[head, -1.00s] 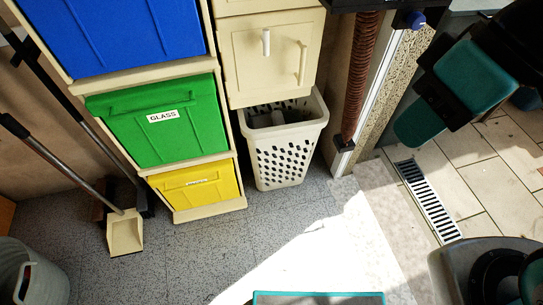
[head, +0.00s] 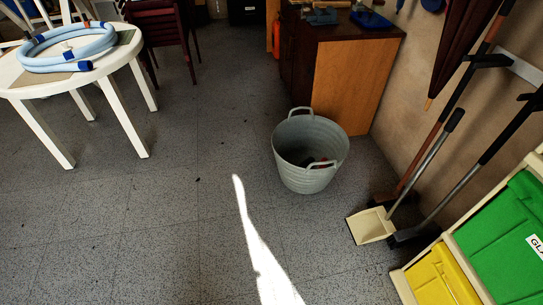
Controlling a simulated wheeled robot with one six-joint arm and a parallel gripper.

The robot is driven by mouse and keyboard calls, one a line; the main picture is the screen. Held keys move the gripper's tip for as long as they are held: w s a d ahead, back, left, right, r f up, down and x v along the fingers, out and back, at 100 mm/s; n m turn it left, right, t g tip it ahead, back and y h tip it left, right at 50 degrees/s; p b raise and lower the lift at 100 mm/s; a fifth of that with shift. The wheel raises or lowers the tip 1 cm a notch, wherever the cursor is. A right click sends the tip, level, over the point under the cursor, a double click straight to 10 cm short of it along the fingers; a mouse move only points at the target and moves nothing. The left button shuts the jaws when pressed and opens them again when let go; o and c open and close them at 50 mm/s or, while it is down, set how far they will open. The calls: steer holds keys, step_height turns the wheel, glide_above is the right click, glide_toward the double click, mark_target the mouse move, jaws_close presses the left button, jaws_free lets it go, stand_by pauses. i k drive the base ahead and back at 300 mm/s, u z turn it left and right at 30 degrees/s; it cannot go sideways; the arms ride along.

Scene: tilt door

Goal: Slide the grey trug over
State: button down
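The grey trug (head: 303,178) stands upright on the speckled floor, a little right of the middle in the head view. It is a round ribbed tub with a loop handle at the back rim and another at the front rim. A few small dark and reddish things lie in its bottom, too shaded to make out. My gripper is not in view now.
A wooden cabinet (head: 339,85) stands close behind the trug. A dustpan (head: 371,226) and brooms lean at the right wall, beside green (head: 505,240) and yellow (head: 440,280) bins. A white table (head: 75,75) with a coiled blue hose is far left. Floor left of the trug is clear.

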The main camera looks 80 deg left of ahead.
mark_target(294, 139)
steer(key=u, duration=2.05)
steer(key=i, duration=2.25)
steer(key=u, duration=0.3)
